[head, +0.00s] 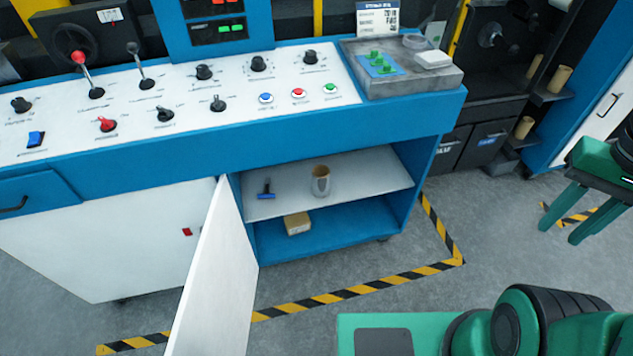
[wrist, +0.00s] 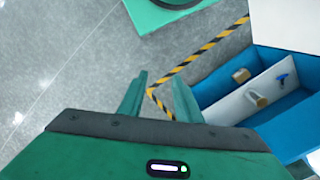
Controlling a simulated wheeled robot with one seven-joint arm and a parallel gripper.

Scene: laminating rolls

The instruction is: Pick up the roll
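The roll (head: 320,182) stands upright on the white upper shelf (head: 372,180) of the open cabinet under the blue control desk. It is pale grey-white with a brown core at its top. In the wrist view the roll (wrist: 257,99) is small, at the right, on the same shelf. My gripper (head: 561,233) is at the right of the head view, outside the cabinet and well apart from the roll. In the wrist view my gripper (wrist: 159,78) shows two green fingers spread, with only floor between them. It is open and empty.
A small cardboard box (head: 297,223) sits on the lower blue shelf. The white cabinet door (head: 217,275) stands open at the left. Tan tubes (head: 558,79) are on a rack behind. Floor right of the cabinet is clear.

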